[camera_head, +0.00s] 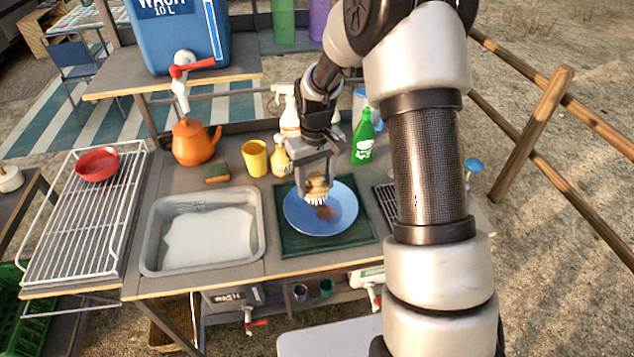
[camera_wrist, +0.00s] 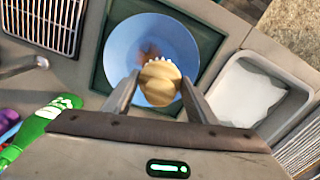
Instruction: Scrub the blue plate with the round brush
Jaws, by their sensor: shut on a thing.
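The blue plate (camera_head: 340,215) lies on a dark green mat (camera_head: 293,243) on the counter, right of the sink. A brown stain shows near its middle. My gripper (camera_head: 317,182) is above the plate and shut on the round brush (camera_head: 318,184), which has a wooden top and white bristles pointing down. In the wrist view the brush (camera_wrist: 160,84) sits between both fingers over the near part of the plate (camera_wrist: 120,45), with the brown stain just beyond the bristles. I cannot tell whether the bristles touch the plate.
A sink (camera_head: 258,215) with whitish contents is left of the mat. A yellow cup (camera_head: 255,158), a sponge (camera_head: 216,173), an orange kettle (camera_head: 194,142) and a green bottle (camera_head: 363,138) stand behind. A wire rack (camera_head: 75,230) with a red bowl (camera_head: 97,164) is at far left.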

